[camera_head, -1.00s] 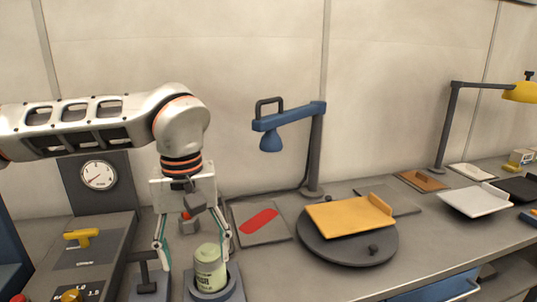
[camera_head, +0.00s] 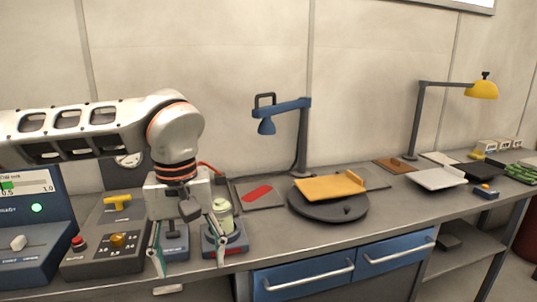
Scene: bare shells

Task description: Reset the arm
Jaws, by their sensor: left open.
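My left gripper (camera_head: 188,258) hangs fingers down at the front edge of the bench, left of centre in the head view. Its two fingers are spread, with nothing between them. A pale green canister (camera_head: 223,218) stands upright on a dark round holder (camera_head: 236,243), just right of the right finger, which partly covers the holder. My left arm reaches in from the left, its wrist above the gripper. My right gripper does not show.
A control box (camera_head: 105,261) with a red button and yellow knob stands left of the gripper. A blue lamp (camera_head: 290,107), a round turntable (camera_head: 330,209) with a yellow tray (camera_head: 322,187), and a white tray (camera_head: 437,178) stand to the right. Blue drawers (camera_head: 300,283) lie below the bench.

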